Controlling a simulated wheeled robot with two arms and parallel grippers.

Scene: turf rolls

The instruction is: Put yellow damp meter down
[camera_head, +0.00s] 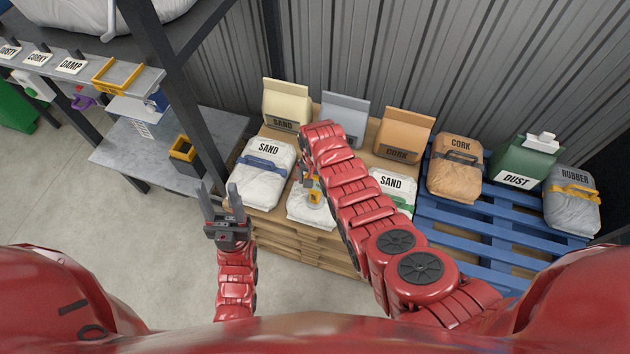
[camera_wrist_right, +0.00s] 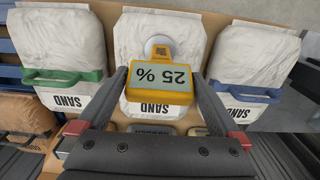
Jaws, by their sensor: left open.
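The yellow damp meter (camera_wrist_right: 160,92) sits between the fingers of my right gripper (camera_wrist_right: 160,78) and reads "25 %", upside down in the wrist view. The gripper is shut on it. The meter's round tip lies at the white middle sand bag (camera_wrist_right: 136,30); I cannot tell whether they touch. In the head view the meter (camera_head: 314,190) shows small beside my right arm, over the middle bag (camera_head: 305,211). My left gripper (camera_head: 224,200) is open and empty, pointing up in front of the grey side table (camera_head: 122,160).
Sand bags with blue (camera_head: 262,172) and green (camera_head: 392,188) handles flank the middle bag on a wooden pallet (camera_head: 284,238). A blue pallet (camera_head: 470,219) with more bags is at right. The shelf (camera_head: 140,80) at left carries a DAMP label (camera_head: 71,65) and a yellow-framed holder (camera_head: 118,74). A yellow-black box (camera_head: 184,152) stands on the side table.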

